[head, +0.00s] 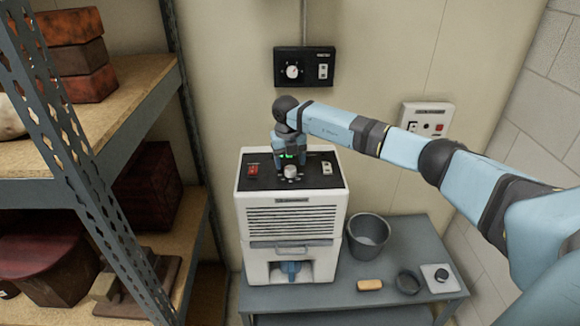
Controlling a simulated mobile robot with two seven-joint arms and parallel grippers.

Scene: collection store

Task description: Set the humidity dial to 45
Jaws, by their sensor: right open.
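A white dehumidifier-like machine (289,222) stands on a grey bench, with a black control panel on top. A pale round knob (291,172) sits on that panel; its marks and pointer are too small to read. My right gripper (290,158) points down just above and behind the knob, open. Whether its fingers touch the knob, I cannot tell. A second dial (292,71) is on a black wall box, its label too small to read. My left gripper is not in view.
A red switch (252,170) and a pale switch (327,168) flank the knob. A grey bucket (368,235), a tan block (369,285), a dark ring (407,282) and a small white box (440,277) are on the bench (300,298). Loaded shelving (120,110) stands left.

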